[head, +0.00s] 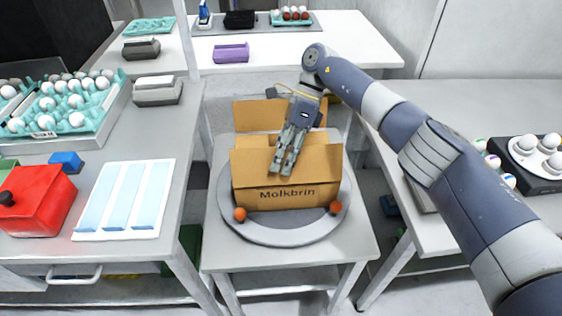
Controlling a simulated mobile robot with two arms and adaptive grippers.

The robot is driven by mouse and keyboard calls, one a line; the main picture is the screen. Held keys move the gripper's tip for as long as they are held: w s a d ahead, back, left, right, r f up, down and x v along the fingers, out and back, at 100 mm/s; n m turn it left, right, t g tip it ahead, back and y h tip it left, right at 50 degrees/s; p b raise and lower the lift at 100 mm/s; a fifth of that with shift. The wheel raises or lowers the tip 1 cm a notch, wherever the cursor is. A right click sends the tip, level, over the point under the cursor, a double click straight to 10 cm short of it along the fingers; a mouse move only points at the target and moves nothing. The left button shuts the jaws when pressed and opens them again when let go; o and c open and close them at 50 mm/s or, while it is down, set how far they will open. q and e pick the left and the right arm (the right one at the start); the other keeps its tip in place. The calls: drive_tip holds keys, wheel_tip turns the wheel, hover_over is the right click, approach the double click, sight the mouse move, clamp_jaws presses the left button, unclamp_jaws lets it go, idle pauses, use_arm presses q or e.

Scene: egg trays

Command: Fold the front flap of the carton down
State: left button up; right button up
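The brown cardboard carton (253,196) stands on a round grey turntable, with printed lettering on its front. Its front flap (322,164) stands up from the front edge, leaning slightly. A back flap (250,115) also stands up behind. My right gripper (282,172) reaches down from above, its fingers in front of the middle of the front flap. The fingers lie close together and look shut, with nothing seen between them. I cannot tell whether they touch the flap. The gripper hides part of the carton's opening. My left gripper is not in view.
The turntable (275,236) has two orange knobs and sits on a small grey table (350,252). The left bench holds egg trays (62,140), a red box (38,205) and a white panel (125,200). My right arm crosses over the right bench.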

drive_tip(key=v, duration=0.6)
drive_tip(key=shift+r, duration=0.2)
drive_tip(key=shift+w, duration=0.1)
